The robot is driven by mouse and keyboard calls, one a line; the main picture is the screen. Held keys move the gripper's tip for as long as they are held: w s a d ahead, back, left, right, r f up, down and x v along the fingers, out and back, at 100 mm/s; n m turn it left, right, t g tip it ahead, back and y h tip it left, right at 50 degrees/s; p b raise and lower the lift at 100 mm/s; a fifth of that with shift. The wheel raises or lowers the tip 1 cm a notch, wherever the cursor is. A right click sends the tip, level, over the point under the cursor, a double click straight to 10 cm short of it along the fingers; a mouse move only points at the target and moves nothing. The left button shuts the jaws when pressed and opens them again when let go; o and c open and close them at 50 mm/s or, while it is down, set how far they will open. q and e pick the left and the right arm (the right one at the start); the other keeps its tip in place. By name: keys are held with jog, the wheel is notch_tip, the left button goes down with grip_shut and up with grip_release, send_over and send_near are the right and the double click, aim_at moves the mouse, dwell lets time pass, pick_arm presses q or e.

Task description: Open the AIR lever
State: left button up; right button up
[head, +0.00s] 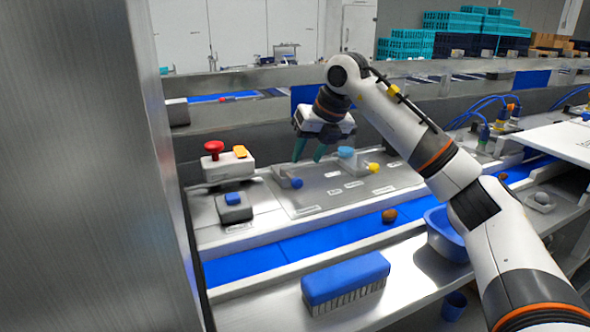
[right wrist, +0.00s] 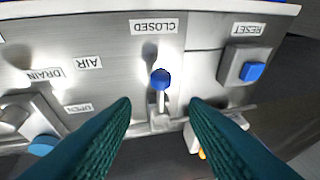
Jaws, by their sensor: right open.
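A lever with a round blue knob (right wrist: 161,79) stands on the grey metal panel (right wrist: 105,85) in the right wrist view. Its stem points up the picture toward the CLOSED label (right wrist: 153,27). The AIR label (right wrist: 88,62) and the OPEN label (right wrist: 78,108) are to its left; the labels read upside down. In the head view the blue knob (head: 296,183) is at the panel's left part. My right gripper (head: 308,152) is open above it, teal fingers down. In the right wrist view my right gripper (right wrist: 160,103) has the fingertips either side of the lever, apart from it.
A blue RESET button (right wrist: 252,71) is right of the lever. A red mushroom button (head: 213,147), a light-blue knob (head: 346,152) and a yellow knob (head: 374,168) are close by. A blue conveyor belt (head: 270,257) with a date (head: 389,215) and a blue brush (head: 345,277) lie in front.

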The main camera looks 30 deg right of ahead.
aim_at(294, 178)
jog(key=p+x, duration=0.1)
jog(key=x, duration=0.6)
jog(key=shift+w+r+p, duration=0.15)
jog(key=shift+w+p, duration=0.05)
jog(key=shift+p, duration=0.1)
jog(key=shift+f, duration=0.25)
jog(key=shift+w, duration=0.1)
grip_shut()
pick_arm(q)
jog(key=shift+w+a+r, duration=0.15)
jog(key=shift+w+r, duration=0.35)
jog(key=shift+w+a+r, duration=0.15)
jog(key=shift+w+r, duration=0.35)
pick_arm(e)
jog(key=shift+w+a+f, duration=0.1)
jog(key=shift+f, duration=0.15)
